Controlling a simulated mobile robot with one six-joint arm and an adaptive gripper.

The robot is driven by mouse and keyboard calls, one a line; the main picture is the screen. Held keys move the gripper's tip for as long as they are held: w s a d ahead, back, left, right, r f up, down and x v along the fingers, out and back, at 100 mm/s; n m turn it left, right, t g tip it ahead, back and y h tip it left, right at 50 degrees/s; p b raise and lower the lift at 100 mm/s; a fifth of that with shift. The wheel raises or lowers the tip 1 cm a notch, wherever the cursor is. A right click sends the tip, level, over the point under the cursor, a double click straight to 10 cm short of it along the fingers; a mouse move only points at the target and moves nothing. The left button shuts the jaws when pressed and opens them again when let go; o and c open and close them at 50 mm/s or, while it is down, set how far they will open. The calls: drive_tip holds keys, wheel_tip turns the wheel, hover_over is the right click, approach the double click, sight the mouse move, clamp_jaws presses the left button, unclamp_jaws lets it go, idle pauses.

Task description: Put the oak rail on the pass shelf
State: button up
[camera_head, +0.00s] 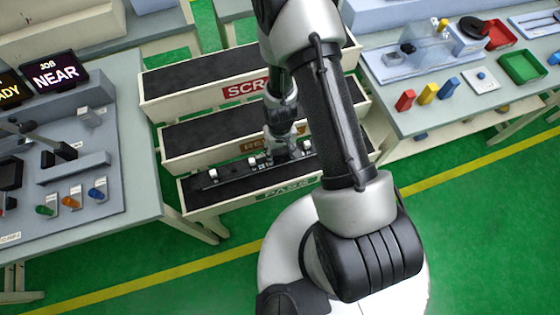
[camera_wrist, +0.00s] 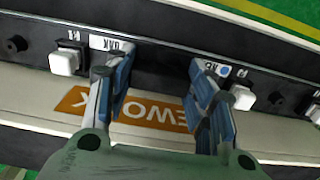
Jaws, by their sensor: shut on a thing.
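The oak rail (camera_head: 232,173) is a long dark bar with white clips along it. In the wrist view the rail (camera_wrist: 152,58) runs across the top and bears a white label reading OAK. In the head view my gripper (camera_head: 288,152) is partly hidden by my own arm. The rail is over or in the pass shelf (camera_head: 230,203), the lowest and nearest tier, roughly along its length. I cannot tell whether it touches the shelf.
The rework shelf (camera_head: 185,142) lies just behind, and the scrap shelf (camera_head: 175,95) behind that. A grey bench with a NEAR display (camera_head: 55,73) stands at left. A bench with red and green trays (camera_head: 522,67) stands at right. Green floor is clear in front.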

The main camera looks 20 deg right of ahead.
sight(280, 161)
drive_tip(key=shift+f+b, duration=2.25)
drive_tip(key=shift+f, duration=1.25)
drive_tip(key=shift+f, duration=0.2)
drive_tip(key=o, duration=1.3)
drive_tip(key=shift+r, duration=0.15)
